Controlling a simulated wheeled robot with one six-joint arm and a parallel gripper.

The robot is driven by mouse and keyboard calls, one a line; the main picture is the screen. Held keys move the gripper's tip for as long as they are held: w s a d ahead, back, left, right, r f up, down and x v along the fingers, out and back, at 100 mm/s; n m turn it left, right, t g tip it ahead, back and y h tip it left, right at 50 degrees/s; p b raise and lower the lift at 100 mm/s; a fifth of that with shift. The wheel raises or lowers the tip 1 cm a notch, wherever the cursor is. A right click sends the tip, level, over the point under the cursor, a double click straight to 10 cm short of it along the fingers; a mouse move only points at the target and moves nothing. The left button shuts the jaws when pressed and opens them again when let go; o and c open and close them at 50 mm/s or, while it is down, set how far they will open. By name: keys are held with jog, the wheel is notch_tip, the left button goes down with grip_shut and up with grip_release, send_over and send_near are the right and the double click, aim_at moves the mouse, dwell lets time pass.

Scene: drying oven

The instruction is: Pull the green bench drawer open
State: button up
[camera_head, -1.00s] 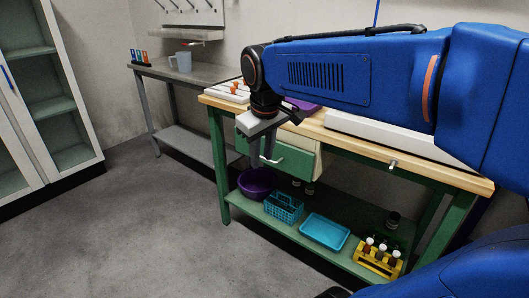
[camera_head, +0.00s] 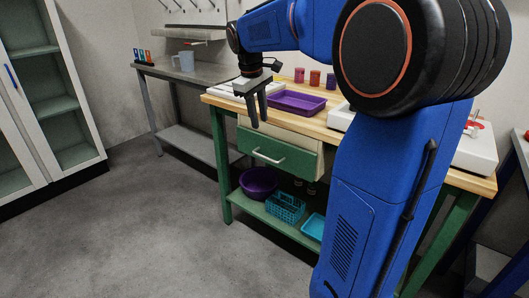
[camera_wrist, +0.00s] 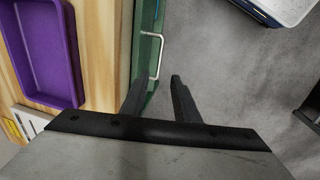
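The green bench drawer (camera_head: 290,158) sits under the wooden benchtop, its green front facing the room with a pale handle (camera_head: 267,157). There the handle (camera_wrist: 156,57) shows beyond the fingertips, on the green front's edge.
A purple tray (camera_head: 298,102) and several coloured jars stand on the benchtop. A purple bowl (camera_head: 258,182) and a blue basket (camera_head: 286,207) are on the lower shelf. The floor (camera_head: 170,235) in front is clear. My arm hides the bench's right part.

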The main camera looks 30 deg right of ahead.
send_near(264, 151)
jog(key=s+f, duration=0.1)
jog(key=f, duration=0.1)
jog(key=s+a+f, duration=0.1)
jog(key=s+f, duration=0.2)
jog(key=f, duration=0.1)
jog(key=shift+s+a, duration=0.25)
jog(key=shift+s, duration=0.1)
jog(key=shift+c, duration=0.7)
grip_shut()
